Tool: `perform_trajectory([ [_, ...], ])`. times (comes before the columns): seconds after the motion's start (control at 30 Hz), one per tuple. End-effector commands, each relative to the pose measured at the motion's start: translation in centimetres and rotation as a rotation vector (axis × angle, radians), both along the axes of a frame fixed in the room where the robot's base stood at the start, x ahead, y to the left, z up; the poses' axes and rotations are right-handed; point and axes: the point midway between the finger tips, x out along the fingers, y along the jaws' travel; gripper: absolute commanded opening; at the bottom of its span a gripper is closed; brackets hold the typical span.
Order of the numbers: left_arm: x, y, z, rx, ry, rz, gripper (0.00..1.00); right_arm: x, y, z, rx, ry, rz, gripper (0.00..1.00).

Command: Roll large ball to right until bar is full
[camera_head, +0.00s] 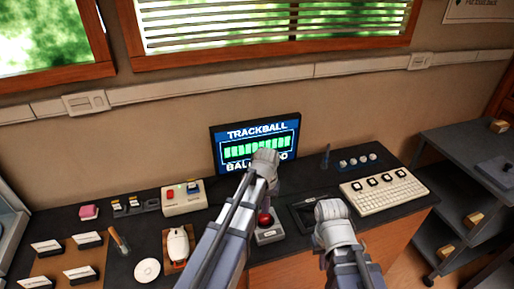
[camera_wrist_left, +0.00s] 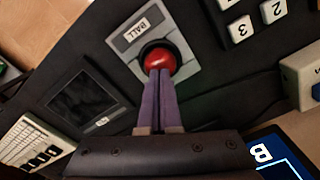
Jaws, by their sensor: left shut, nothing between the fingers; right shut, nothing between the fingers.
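The large red ball (camera_head: 265,218) sits in a grey housing labelled BALL on the dark desk. In the left wrist view the ball (camera_wrist_left: 158,57) is at the tips of my left gripper (camera_wrist_left: 160,73), whose purple fingers are shut with nothing between them. The fingertips appear to touch its near side. The screen (camera_head: 228,133) reads TRACKBALL and shows a bar (camera_head: 240,148) with several green segments; my left wrist hides part of its lower right. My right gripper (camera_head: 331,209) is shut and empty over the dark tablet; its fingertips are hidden.
A white keyboard (camera_head: 386,190) lies right of the tablet (camera_head: 302,213). A grey shelf cart (camera_head: 445,150) is at far right.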

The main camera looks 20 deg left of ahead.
Motion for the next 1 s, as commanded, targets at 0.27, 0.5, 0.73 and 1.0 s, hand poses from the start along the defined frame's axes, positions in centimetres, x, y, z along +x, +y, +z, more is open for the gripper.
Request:
perform_trajectory([
  [0.27, 0.0, 0.0, 0.4, 0.000, 0.000, 0.000, 0.00, 0.0, 0.0, 0.4, 0.000, 0.000, 0.000, 0.00],
  [0.5, 0.0, 0.0, 0.8, 0.000, 0.000, 0.000, 0.00, 0.0, 0.0, 0.8, 0.000, 0.000, 0.000, 0.00],
  [0.73, 0.0, 0.0, 2.6, 0.000, 0.000, 0.000, 0.00, 0.0, 0.0, 2.6, 0.000, 0.000, 0.000, 0.00],
  [1.0, 0.0, 0.0, 4.7, 0.000, 0.000, 0.000, 0.00, 0.0, 0.0, 4.7, 0.000, 0.000, 0.000, 0.00],
])
